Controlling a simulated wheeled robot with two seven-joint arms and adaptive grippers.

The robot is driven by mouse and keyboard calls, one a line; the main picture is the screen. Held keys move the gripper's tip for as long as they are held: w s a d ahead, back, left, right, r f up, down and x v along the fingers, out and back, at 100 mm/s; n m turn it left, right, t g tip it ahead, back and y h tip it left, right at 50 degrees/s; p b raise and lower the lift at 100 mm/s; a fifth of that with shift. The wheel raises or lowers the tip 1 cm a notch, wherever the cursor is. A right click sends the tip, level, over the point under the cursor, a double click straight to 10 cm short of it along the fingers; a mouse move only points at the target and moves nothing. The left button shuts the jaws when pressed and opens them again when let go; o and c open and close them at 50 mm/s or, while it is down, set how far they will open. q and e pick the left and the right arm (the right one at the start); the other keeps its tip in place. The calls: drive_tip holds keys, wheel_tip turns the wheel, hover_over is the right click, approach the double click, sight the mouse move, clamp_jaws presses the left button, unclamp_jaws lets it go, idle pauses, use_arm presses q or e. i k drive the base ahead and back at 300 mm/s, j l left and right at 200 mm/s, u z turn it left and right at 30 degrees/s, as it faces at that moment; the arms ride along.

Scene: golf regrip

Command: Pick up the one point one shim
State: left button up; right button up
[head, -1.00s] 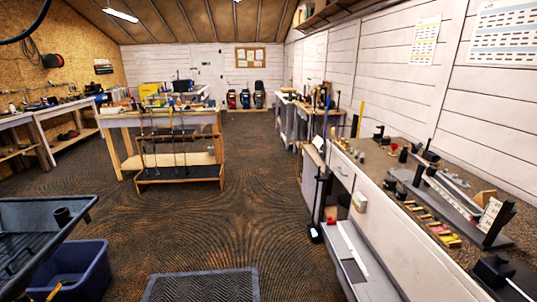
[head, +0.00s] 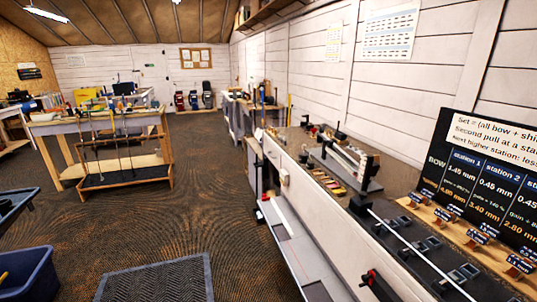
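Neither of my grippers shows in the head view. Several small blue-and-white labelled pieces (head: 480,236) stand on a wooden strip (head: 437,216) on the right-hand bench, below a black chart board (head: 485,165). The board lists stations and millimetre values, and its right side is cut off by the frame. Several small coloured strips (head: 327,182) lie farther back on the bench.
The long white-fronted bench (head: 335,215) runs along the right wall. A dark fixture with a pale rod (head: 418,250) lies on it. A red-and-black item (head: 375,284) juts from its front. A ribbed mat (head: 155,280), blue bin (head: 25,275) and club rack (head: 125,178) stand left; open floor lies between.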

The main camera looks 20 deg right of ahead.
sight(519, 264)
drive_tip(key=k+l+z, duration=0.65)
drive_tip(key=k+l, duration=0.1)
drive_tip(key=k, duration=0.05)
